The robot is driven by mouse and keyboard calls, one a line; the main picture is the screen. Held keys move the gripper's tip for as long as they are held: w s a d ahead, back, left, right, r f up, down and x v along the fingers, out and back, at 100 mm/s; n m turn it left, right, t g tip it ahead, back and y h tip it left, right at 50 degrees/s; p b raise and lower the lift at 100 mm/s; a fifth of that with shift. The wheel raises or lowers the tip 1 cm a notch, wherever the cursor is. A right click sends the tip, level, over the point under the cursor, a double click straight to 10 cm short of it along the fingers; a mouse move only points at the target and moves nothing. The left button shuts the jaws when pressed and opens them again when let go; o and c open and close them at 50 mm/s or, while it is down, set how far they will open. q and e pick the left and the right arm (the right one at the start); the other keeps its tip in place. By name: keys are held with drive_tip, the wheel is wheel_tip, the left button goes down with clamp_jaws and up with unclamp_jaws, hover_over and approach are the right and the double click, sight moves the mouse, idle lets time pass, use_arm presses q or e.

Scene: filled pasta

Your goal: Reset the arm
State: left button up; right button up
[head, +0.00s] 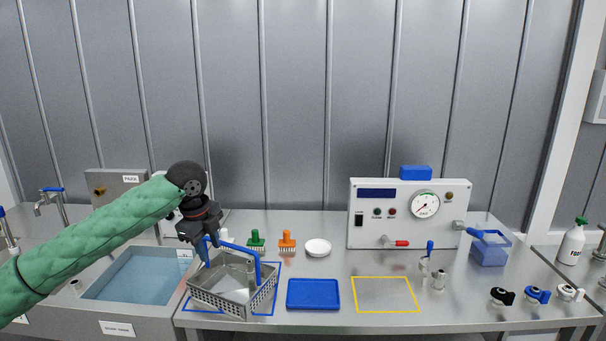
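My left arm comes in from the left in a green sleeve. Its dark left gripper (205,252) points down at the back left of a perforated metal basket (232,302) with a blue handle (240,248). The fingertips are close to the left end of the handle. Whether they touch or grip it I cannot tell. My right gripper is not in view.
A water-filled basin (140,275) lies left. A blue tray (313,294), a yellow outlined square (386,295), a white bowl (318,247), green (256,239) and orange (287,240) stamps, and a gauge machine (385,212) are to the right. Several small fittings stand at the right front.

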use_arm(q)
drive_tip(key=s+d+f+n+h, duration=0.1)
drive_tip(key=s+d+f+n, duration=0.1)
drive_tip(key=s+d+f, duration=0.45)
drive_tip(key=s+d+f+n+t+h, duration=0.1)
drive_tip(key=s+d+f+n, duration=0.15)
drive_tip(key=f, duration=0.75)
drive_tip(key=s+d+f+n+h, duration=0.1)
drive_tip(key=s+d+f+n, duration=0.25)
drive_tip(key=s+f, duration=0.35)
drive_tip(key=s+a+f+n+y, duration=0.1)
drive_tip(key=s+a+f+n, duration=0.25)
drive_tip(key=s, duration=0.45)
drive_tip(key=s+a+f+n+y, duration=0.1)
drive_tip(key=s+a+f+n, duration=0.2)
drive_tip(key=s+f+n, duration=0.35)
drive_tip(key=s+a+f+n+y, duration=0.2)
drive_tip(key=s+a+f, duration=0.15)
drive_tip(key=s, duration=0.65)
drive_tip(key=s+d+f+g, duration=0.1)
drive_tip(key=s+f, duration=0.2)
drive_tip(key=f, duration=1.7)
drive_tip(key=s+d+f, duration=0.1)
drive_tip(key=s+f, duration=0.2)
drive_tip(key=f, duration=1.8)
drive_tip(key=shift+d+f+n+g+h, duration=0.2)
drive_tip(key=shift+d+n+g+h, duration=0.1)
drive_tip(key=shift+n+g, duration=0.1)
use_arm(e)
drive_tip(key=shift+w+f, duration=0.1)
